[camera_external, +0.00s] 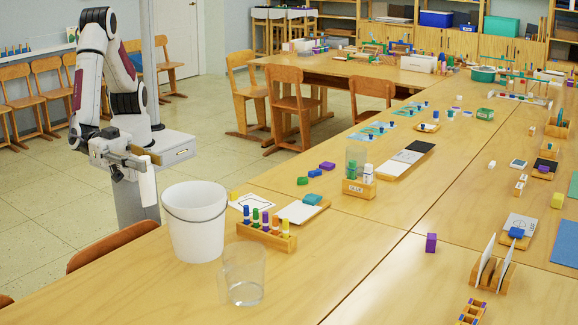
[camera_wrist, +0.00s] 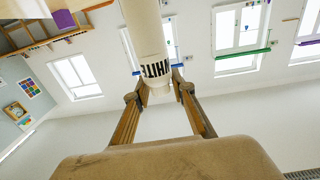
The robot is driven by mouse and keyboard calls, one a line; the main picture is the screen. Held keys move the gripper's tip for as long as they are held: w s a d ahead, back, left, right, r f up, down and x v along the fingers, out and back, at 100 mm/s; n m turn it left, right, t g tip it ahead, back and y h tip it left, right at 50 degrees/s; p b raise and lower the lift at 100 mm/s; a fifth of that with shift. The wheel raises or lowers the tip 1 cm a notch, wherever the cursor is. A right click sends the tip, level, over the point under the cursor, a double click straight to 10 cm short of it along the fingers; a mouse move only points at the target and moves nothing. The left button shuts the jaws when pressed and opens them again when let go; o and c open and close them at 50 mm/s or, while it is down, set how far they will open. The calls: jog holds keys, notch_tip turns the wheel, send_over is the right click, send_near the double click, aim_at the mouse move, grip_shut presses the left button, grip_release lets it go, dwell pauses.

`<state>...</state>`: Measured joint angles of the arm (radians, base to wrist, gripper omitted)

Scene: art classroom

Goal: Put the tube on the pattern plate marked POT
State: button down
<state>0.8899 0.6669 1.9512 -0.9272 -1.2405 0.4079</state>
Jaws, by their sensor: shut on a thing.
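My gripper (camera_external: 142,163) is at the left, raised beyond the table's left edge, and is shut on a white tube (camera_external: 148,184). The tube hangs roughly upright there, slightly tilted. In the wrist view the tube (camera_wrist: 146,35) sits between the fingertips of my gripper (camera_wrist: 157,90), with black lettering beginning "WHIT". No plate shows a readable POT mark. A white sheet with a dark outline (camera_external: 253,201) lies flat behind the bucket, right of my gripper; I cannot tell whether it is the POT plate.
A white bucket (camera_external: 195,225) stands at the near table edge, with a clear beaker (camera_external: 243,275) beside it. A wooden rack (camera_external: 267,236) holds colored tubes. A glue holder (camera_external: 358,190) stands farther right. Chairs (camera_external: 112,244) flank the table. The front tabletop is mostly clear.

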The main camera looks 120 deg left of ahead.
jog(key=a+f+n+g+y, duration=0.15)
jog(key=a+n+y, duration=0.6)
jog(key=a, duration=1.85)
jog(key=s+a+r+n+g+y, duration=0.1)
jog(key=s+a+n+g+y, duration=0.25)
jog(key=a, duration=0.75)
jog(key=s+a+n+g+y, duration=0.1)
jog(key=s+a+g+y, duration=0.2)
jog(key=s+a+y, duration=0.55)
notch_tip(320, 180, down, 11)
jog(key=w+a+h, duration=0.1)
jog(key=a+h, duration=0.1)
jog(key=h, duration=0.1)
jog(key=shift+w+a+h, duration=0.2)
jog(key=shift+w+h, duration=0.15)
jog(key=shift+w, duration=0.05)
jog(key=shift+f, duration=2.85)
jog(key=shift+f, duration=2.1)
